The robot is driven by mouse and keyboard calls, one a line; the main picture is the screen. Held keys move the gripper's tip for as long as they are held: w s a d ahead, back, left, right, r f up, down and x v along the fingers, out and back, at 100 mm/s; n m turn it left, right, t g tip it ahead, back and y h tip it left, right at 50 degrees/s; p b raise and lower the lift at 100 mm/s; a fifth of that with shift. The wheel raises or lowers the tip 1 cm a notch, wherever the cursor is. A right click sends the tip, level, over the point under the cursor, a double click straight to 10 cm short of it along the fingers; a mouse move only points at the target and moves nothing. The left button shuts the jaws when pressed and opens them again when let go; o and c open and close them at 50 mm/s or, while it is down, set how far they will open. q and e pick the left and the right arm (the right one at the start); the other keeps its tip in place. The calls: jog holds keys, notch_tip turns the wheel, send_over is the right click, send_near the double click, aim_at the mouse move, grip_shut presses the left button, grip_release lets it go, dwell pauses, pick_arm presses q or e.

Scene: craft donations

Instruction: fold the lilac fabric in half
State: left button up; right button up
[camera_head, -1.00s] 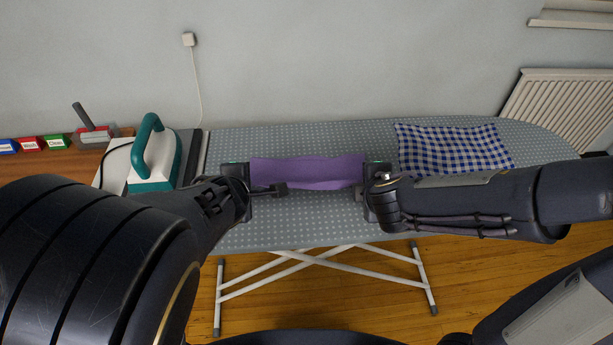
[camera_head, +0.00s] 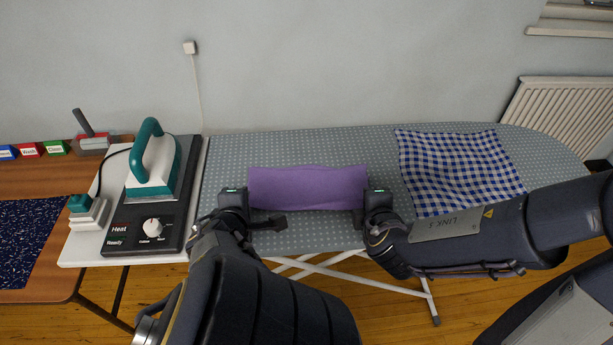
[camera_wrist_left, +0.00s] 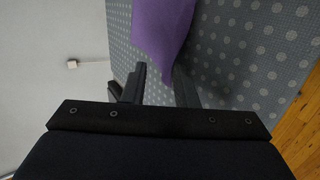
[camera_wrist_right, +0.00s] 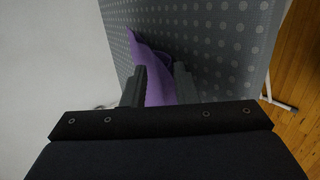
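The lilac fabric (camera_head: 308,186) lies as a wide, short strip on the front middle of the ironing board, between my two grippers; its layers cannot be told apart. My left gripper (camera_head: 262,212) is at its near left corner. In the left wrist view the fingers (camera_wrist_left: 163,80) stand apart, with a fabric corner (camera_wrist_left: 160,35) at their tips. My right gripper (camera_head: 362,210) is at the near right corner. In the right wrist view its fingers (camera_wrist_right: 160,80) also stand apart, with fabric (camera_wrist_right: 158,92) between them. The near corners are partly hidden in the head view.
A blue-checked cloth (camera_head: 455,165) lies to the right on the grey dotted ironing board (camera_head: 300,145). A teal and white iron (camera_head: 153,165) stands on its dark base (camera_head: 122,238) at the left. The board behind the fabric is clear.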

pick_arm(q)
jog(key=shift+o, duration=1.2)
pick_arm(e)
jog(key=shift+o, duration=1.2)
pick_arm(q)
jog(key=shift+r, duration=0.1)
pick_arm(e)
jog(key=shift+r, duration=0.1)
pick_arm(q)
jog(key=s+r, duration=0.4)
jog(key=r, duration=0.4)
jog(key=shift+r, duration=0.4)
pick_arm(e)
jog(key=s+r, duration=0.4)
jog(key=r, duration=0.5)
pick_arm(q)
jog(key=shift+s, duration=0.1)
pick_arm(e)
jog(key=shift+s+f, duration=0.1)
jog(key=shift+f, duration=0.05)
